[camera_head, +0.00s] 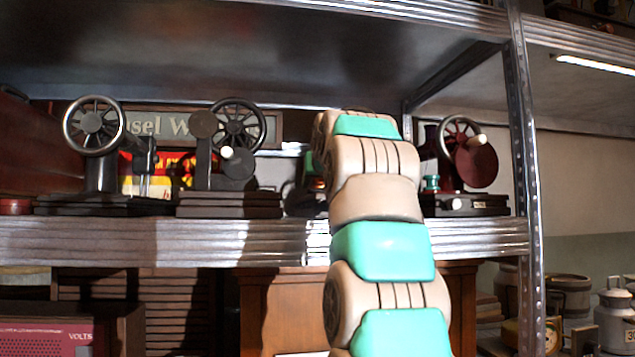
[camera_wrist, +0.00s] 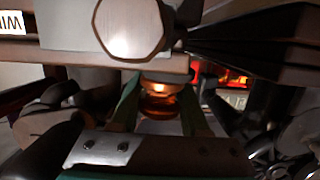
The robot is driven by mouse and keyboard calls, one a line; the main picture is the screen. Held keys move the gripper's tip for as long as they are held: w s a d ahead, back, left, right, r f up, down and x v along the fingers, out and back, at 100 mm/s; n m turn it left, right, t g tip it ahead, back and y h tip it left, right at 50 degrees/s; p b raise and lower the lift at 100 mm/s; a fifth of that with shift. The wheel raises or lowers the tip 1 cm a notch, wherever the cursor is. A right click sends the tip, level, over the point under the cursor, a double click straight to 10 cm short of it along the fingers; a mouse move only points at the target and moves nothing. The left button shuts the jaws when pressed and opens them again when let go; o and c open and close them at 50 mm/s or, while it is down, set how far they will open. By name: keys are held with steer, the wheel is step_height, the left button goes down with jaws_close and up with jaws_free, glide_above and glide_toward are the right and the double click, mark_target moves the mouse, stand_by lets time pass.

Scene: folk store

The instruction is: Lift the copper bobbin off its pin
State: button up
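The copper bobbin (camera_wrist: 158,103) shows in the middle of the wrist view, shiny and orange-brown, under a pale block. My gripper (camera_wrist: 161,100) has one greenish finger on each side of it. The fingers stand apart with the bobbin between them; I cannot tell whether they press on it or only flank it. The pin is not clearly visible. In the head view my arm reaches up to the shelf and hides the gripper and the bobbin.
Dark wheeled machines stand on the metal shelf (camera_head: 280,240): one at far left (camera_head: 98,170), one beside it (camera_head: 232,165), and one right of my arm (camera_head: 465,165). A shelf post (camera_head: 525,150) stands at right. Another shelf (camera_head: 250,50) hangs overhead.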

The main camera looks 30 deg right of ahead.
jaws_close()
steer(key=shift+r, duration=0.2)
step_height(320, 180, up, 3)
steer(key=p, duration=0.3)
steer(key=shift+s+r+p, duration=0.1)
steer(key=shift+r+p, duration=0.1)
steer(key=shift+p, duration=0.1)
steer(key=a+f+b+v, duration=0.1)
steer(key=b+v, duration=0.1)
steer(key=v, duration=0.5)
steer(key=a+b+v, duration=0.1)
steer(key=a+v, duration=0.1)
steer(key=v, duration=0.6)
steer(key=shift+a+f+b, duration=0.25)
steer(key=shift+f+b, duration=0.05)
steer(key=shift+b, duration=0.1)
steer(key=shift+r, duration=0.15)
